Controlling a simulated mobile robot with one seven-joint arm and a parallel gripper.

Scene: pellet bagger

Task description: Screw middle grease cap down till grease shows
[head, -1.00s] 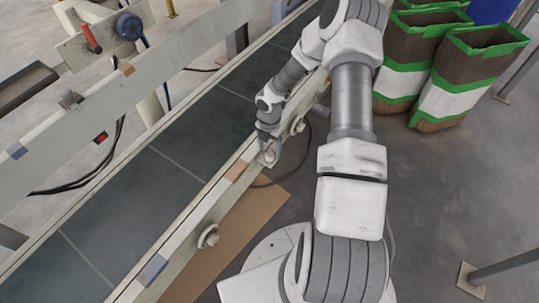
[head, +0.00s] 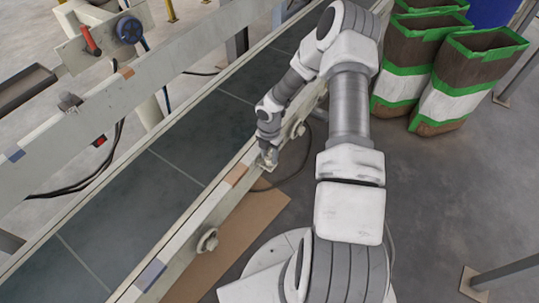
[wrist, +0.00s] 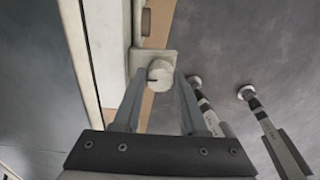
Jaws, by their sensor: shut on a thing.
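The middle grease cap (wrist: 160,72) is a pale round cap with a short dark mark on its left side. It sits on a pale square plate on the side of the conveyor rail. My gripper (wrist: 159,78) is shut on the cap, one finger on each side. In the head view my gripper (head: 267,162) is at the rail's outer face and mostly hides the cap. I see no grease around the cap in either view.
Similar round fittings stick out of the rail at near left (head: 208,240) and farther along (head: 298,130). The dark conveyor belt (head: 150,190) runs beside the rail. Cardboard (head: 225,250) lies on the floor below. Brown, green and white bags (head: 465,80) stand at back right.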

